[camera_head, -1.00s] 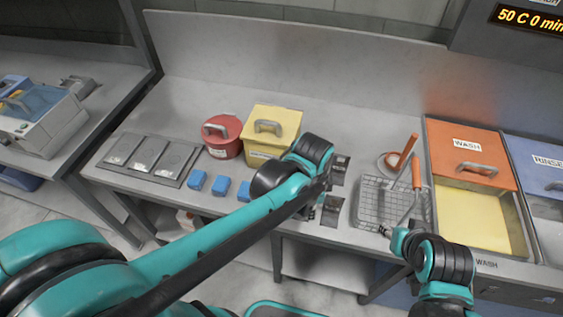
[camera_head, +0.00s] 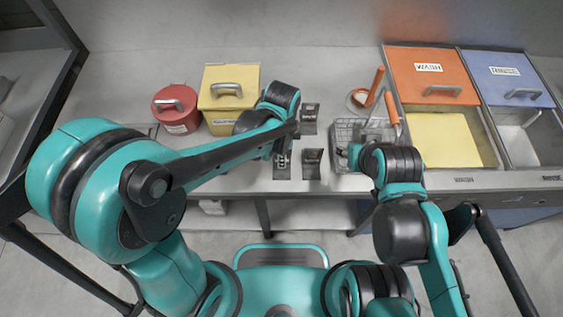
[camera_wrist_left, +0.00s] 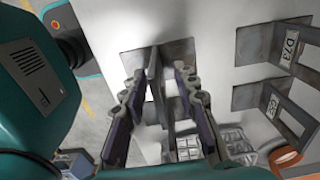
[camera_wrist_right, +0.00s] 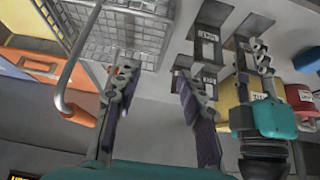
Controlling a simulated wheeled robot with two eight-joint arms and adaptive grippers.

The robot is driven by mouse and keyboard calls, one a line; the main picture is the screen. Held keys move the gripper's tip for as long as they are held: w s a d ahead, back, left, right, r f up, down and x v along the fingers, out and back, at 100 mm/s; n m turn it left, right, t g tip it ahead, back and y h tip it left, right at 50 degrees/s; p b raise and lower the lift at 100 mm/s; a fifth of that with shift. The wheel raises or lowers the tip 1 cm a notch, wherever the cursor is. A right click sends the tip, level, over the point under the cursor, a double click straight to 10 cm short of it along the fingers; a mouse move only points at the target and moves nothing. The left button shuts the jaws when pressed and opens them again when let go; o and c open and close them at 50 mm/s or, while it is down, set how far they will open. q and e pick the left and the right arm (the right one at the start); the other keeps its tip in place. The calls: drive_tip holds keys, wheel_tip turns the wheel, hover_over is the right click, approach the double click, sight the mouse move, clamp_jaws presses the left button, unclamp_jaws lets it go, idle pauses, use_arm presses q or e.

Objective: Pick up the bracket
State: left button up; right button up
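Several dark metal brackets with small labels stand on the bench. One (camera_head: 309,112) is at the back, one (camera_head: 313,158) at the front right, and one (camera_head: 282,168) under my left gripper (camera_head: 283,148). In the left wrist view my left gripper (camera_wrist_left: 159,74) is open, its fingers on either side of an upright bracket plate (camera_wrist_left: 154,72). I cannot tell whether they touch it. Two other brackets (camera_wrist_left: 288,48) (camera_wrist_left: 284,110) stand to the right there. My right gripper (camera_wrist_right: 152,74) is open and empty, near the wire basket.
An orange wash bin (camera_head: 432,78) and blue rinse bin (camera_head: 507,80) are further right. A yellow box (camera_head: 229,92) and red pot (camera_head: 176,108) stand left.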

use_arm(q)
drive_tip(key=shift+f, duration=0.15)
clamp_jaws()
